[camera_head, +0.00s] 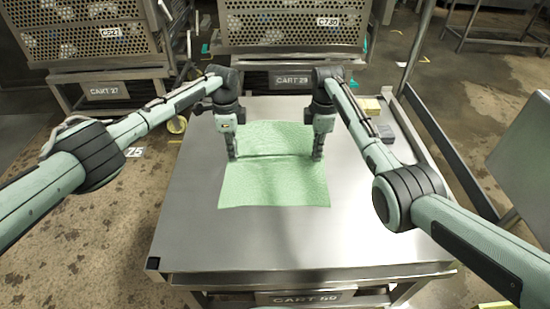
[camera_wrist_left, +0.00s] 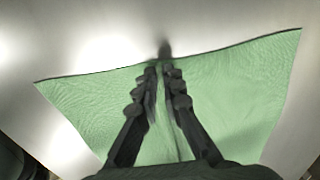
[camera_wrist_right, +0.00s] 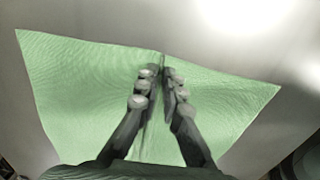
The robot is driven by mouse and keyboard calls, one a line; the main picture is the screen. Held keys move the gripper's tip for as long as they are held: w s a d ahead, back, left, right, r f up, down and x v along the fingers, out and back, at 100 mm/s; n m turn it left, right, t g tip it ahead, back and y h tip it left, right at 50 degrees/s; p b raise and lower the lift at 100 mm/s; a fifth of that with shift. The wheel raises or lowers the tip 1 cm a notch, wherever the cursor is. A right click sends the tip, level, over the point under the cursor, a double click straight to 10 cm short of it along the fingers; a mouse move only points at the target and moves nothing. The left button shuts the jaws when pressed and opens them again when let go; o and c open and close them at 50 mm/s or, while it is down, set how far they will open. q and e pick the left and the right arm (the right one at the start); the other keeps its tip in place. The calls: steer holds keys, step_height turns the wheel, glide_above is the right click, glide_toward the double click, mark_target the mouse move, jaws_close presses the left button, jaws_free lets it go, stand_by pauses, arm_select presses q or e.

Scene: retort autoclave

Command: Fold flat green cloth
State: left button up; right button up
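The green cloth (camera_head: 275,186) lies spread on the steel cart top (camera_head: 375,220), with a thin dark crease running across its middle between my grippers. My left gripper (camera_head: 233,158) points down at the cloth's left edge, and my right gripper (camera_head: 317,158) at its right edge. In the left wrist view, the fingers (camera_wrist_left: 161,72) are close together at the cloth's (camera_wrist_left: 85,108) edge, with a narrow ridge of cloth between them. The right wrist view shows the same pinch, its fingers (camera_wrist_right: 158,74) on the cloth (camera_wrist_right: 75,85). The cloth's underside is hidden.
A raised rail (camera_head: 440,150) runs along the right side. Perforated crates (camera_head: 290,25) stand behind. The cart top in front of the cloth is clear.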

arm_select(q)
steer(key=shift+s+f, duration=0.1)
steer(key=shift+f, duration=0.1)
jaws_close()
arm_select(e)
steer(key=shift+s+f, duration=0.1)
steer(key=shift+f, duration=0.05)
jaws_close()
arm_select(q)
steer(key=shift+r, duration=0.15)
arm_select(e)
steer(key=shift+r, duration=0.2)
